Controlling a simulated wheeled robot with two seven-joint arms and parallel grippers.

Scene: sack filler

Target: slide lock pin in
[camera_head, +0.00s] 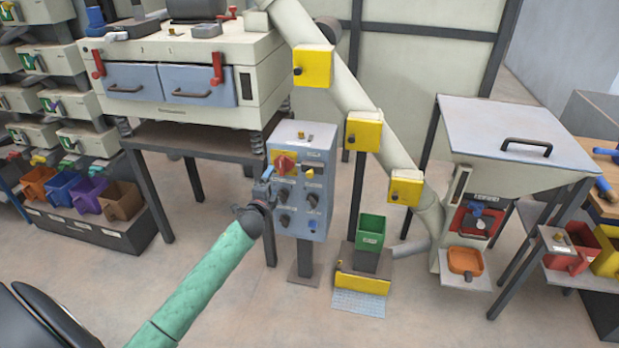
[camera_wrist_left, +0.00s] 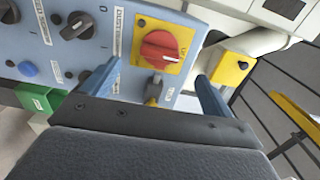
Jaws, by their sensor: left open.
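The blue-grey control box (camera_head: 300,205) stands on a post in the middle of the head view. A red rotary switch (camera_head: 284,163) on a yellow plate sits on its upper face; the switch also shows in the left wrist view (camera_wrist_left: 160,50). Beside the switch is a small brass-yellow pin (camera_wrist_left: 153,88), seen also in the head view (camera_head: 308,173). I cannot tell how deep it sits. My left gripper (camera_head: 268,180) is at the box's left front. In the left wrist view its blue fingers (camera_wrist_left: 160,88) are apart and empty, with the pin between them in the picture, still beyond them. My right gripper is not in view.
Several black knobs (camera_wrist_left: 78,26) and a blue button (camera_wrist_left: 28,68) share the panel. A slanted chute (camera_head: 345,95) with yellow boxes passes close on the right. A green bin (camera_head: 371,232) stands low right of the post. A machine table (camera_head: 190,140) stands behind left.

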